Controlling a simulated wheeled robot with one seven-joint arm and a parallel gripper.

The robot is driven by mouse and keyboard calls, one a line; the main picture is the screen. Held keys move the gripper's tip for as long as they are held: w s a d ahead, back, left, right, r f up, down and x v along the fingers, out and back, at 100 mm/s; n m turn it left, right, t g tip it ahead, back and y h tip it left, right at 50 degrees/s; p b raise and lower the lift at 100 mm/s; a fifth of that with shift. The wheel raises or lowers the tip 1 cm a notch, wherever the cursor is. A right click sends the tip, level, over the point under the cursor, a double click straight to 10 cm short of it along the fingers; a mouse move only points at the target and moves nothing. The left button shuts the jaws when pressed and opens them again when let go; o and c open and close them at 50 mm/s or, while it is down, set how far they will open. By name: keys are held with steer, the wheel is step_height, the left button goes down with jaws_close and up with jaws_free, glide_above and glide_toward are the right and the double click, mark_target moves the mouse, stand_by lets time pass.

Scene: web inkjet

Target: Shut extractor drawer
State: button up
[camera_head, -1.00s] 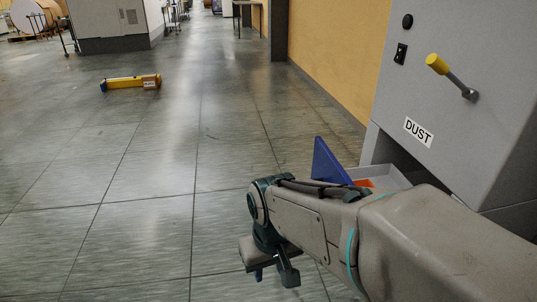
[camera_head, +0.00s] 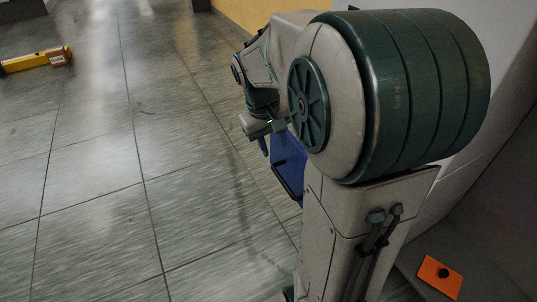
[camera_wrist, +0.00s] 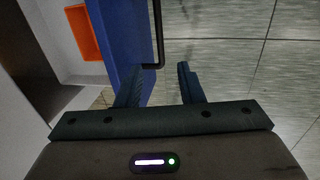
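The extractor drawer stands pulled out of the grey cabinet. Its blue front (camera_head: 289,160) with a black bar handle (camera_head: 286,181) is partly hidden by my arm in the head view. In the wrist view the blue front (camera_wrist: 124,35) and handle (camera_wrist: 158,35) run down toward my fingers, and an orange thing (camera_wrist: 85,32) sits inside the pale drawer. My gripper (camera_wrist: 161,86) is open, with a gap between its fingers; it also shows in the head view (camera_head: 265,137). The left finger overlaps the blue front's lower end; I cannot tell whether they touch.
The grey cabinet (camera_head: 500,120) rises on the right, largely behind my arm. An orange plate with a black knob (camera_head: 440,277) shows at lower right. A yellow tool-like object (camera_head: 35,62) lies far left. The tiled floor left of the drawer is clear.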

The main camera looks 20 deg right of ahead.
mark_target(282, 179)
steer(key=d+f+b, duration=0.1)
steer(key=f, duration=0.3)
steer(key=f+b, duration=0.2)
steer(key=f, duration=0.3)
steer(key=d+f+b, duration=0.1)
steer(key=f+b, duration=0.1)
steer(key=f, duration=0.2)
steer(key=shift+w+d+f, duration=0.1)
steer(key=shift+d+f, duration=0.05)
steer(key=shift+d, duration=0.2)
